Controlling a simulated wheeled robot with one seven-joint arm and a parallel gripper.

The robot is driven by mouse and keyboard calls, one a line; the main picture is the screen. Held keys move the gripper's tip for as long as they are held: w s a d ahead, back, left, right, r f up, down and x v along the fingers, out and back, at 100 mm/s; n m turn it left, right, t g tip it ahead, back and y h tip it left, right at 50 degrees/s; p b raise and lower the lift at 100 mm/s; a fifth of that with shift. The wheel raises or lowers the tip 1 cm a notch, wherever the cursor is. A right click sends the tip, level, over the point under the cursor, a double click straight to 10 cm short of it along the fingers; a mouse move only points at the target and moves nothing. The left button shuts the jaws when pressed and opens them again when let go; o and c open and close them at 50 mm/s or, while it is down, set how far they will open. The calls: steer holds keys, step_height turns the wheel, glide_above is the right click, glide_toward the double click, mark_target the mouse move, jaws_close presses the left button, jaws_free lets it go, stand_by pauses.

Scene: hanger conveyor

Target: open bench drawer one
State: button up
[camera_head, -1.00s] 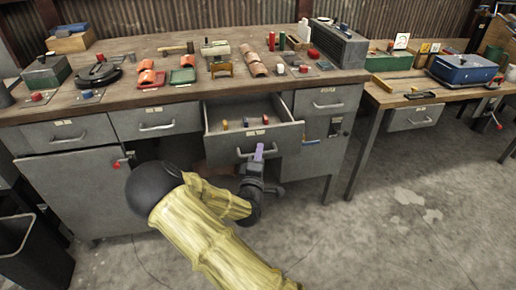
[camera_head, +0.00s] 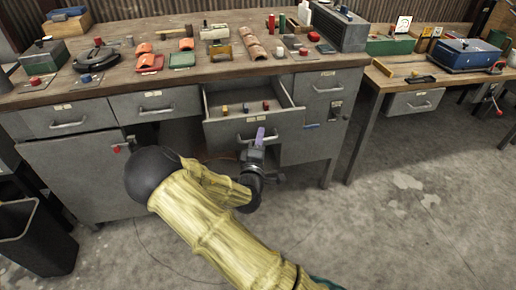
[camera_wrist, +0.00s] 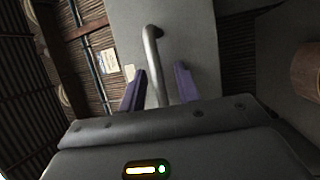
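The grey bench drawer (camera_head: 285,123) in the middle of the bench is pulled out, with several small coloured items inside. Its metal bar handle (camera_head: 240,139) is on the front panel. My gripper (camera_head: 260,137) is at the right part of this handle. In the wrist view, the handle (camera_wrist: 153,50) runs between the two purple fingers of my gripper (camera_wrist: 159,88). The fingers are apart, with visible gaps beside the bar, and the handle lies nearer the left finger. Whether a finger touches it is unclear.
Two shut drawers (camera_head: 155,104) are to the left, and a shut one (camera_head: 328,85) is to the right. Tools and parts cover the benchtop (camera_head: 125,85). A black bin (camera_head: 35,235) stands at left. The floor at right (camera_head: 420,220) is clear.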

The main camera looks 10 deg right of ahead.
steer(key=p+v, duration=0.2)
steer(key=v, duration=1.5)
steer(key=shift+s+f, duration=0.1)
steer(key=shift+f, duration=0.05)
